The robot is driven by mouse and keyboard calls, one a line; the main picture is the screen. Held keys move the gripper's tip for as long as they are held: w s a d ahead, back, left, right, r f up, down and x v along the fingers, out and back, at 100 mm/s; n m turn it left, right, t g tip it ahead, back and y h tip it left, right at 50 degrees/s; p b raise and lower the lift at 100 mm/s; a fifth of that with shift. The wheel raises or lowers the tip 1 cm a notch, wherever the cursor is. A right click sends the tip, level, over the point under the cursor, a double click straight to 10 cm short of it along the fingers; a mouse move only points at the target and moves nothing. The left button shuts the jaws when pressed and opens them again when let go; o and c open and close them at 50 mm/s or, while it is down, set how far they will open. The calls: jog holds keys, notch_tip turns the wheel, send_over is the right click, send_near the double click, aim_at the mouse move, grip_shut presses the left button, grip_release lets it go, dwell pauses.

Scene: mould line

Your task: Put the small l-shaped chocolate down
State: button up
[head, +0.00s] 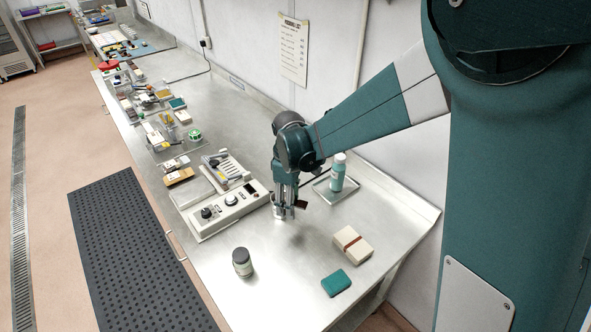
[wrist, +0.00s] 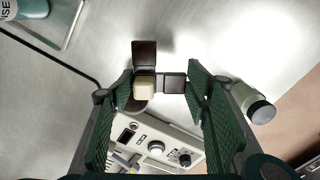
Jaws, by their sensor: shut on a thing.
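The small L-shaped chocolate (wrist: 145,54) is dark brown with a cream block (wrist: 144,88) at its corner. In the wrist view it sits between the green fingers of my gripper (wrist: 162,82), which is shut on it. One brown arm points away from my gripper and the other runs toward the right finger. In the head view my gripper (head: 285,209) points down over the steel worktop (head: 262,265). A brown part of the chocolate (head: 302,204) shows beside the fingertips. It is held clear of the worktop, with a soft shadow below.
A cream control unit (head: 214,216) with knobs stands left of my gripper. A tray (head: 321,193) with a teal bottle (head: 338,172) is behind on the right. A dark-lidded jar (head: 242,263), a banded box (head: 352,246) and a green pad (head: 336,283) stand in front. Bare steel lies between them.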

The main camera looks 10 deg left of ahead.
jog(key=w+a+m, duration=0.1)
jog(key=w+m, duration=0.2)
jog(key=w, duration=1.3)
jog(key=w+a+f+m, duration=0.1)
jog(key=w+m, duration=0.2)
jog(key=w, duration=1.4)
jog(key=shift+a+p, duration=0.25)
jog(key=shift+p, duration=0.05)
jog(key=shift+w, duration=0.1)
jog(key=shift+f, duration=0.15)
jog(key=shift+f, duration=3.05)
jog(key=shift+f, duration=0.1)
jog(key=shift+f, duration=1.75)
jog(key=shift+f, duration=0.15)
